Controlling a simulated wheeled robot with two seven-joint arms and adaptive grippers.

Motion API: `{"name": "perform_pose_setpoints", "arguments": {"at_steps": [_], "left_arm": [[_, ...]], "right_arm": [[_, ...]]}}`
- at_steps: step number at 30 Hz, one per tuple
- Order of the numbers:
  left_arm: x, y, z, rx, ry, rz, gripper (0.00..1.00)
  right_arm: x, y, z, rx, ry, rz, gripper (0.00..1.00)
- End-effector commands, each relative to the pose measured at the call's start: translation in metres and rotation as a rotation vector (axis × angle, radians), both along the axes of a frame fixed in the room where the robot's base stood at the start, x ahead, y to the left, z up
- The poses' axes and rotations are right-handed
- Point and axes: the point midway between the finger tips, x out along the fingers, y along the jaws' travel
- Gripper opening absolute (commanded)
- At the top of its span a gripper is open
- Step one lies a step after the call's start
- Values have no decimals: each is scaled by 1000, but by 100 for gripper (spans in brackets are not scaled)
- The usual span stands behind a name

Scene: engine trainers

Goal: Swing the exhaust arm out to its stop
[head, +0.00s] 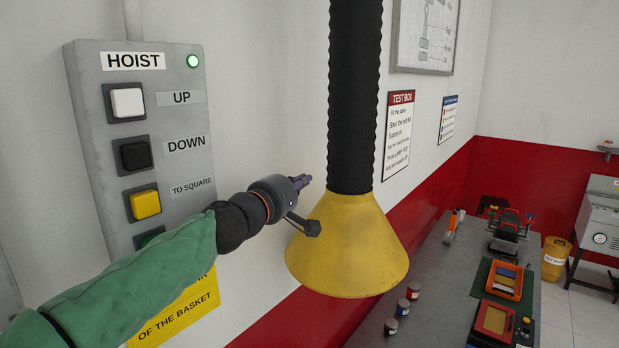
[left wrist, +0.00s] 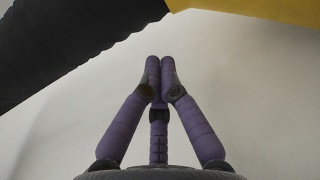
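The exhaust arm shows in the head view as a black ribbed hose (head: 355,100) hanging down to a yellow hood (head: 350,250). In the left wrist view the black hose (left wrist: 70,40) crosses the upper left and the yellow hood (left wrist: 245,20) fills the upper right. My left gripper (head: 304,181) reaches in from the left, just left of the hose and above the hood's sloping side. Its purple fingers (left wrist: 160,62) are together with nothing between them. Whether it touches the hose or hood is not clear. My right gripper is not in view.
A grey hoist control box (head: 150,150) with several buttons and a lit green lamp is on the wall behind my left arm. A grey bench (head: 450,270) with tools and trays stands to the right. A yellow bin (head: 556,258) stands beyond it.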

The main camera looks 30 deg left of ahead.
Motion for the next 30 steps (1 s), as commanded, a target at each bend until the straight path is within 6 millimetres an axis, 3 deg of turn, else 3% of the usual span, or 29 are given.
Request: {"name": "perform_pose_setpoints", "arguments": {"at_steps": [15,21,30], "left_arm": [[74,4,0,1,0,0,0],[88,5,0,2,0,0,0],[91,5,0,2,0,0,0]], "right_arm": [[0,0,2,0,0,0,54],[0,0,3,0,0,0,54],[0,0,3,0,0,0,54]]}}
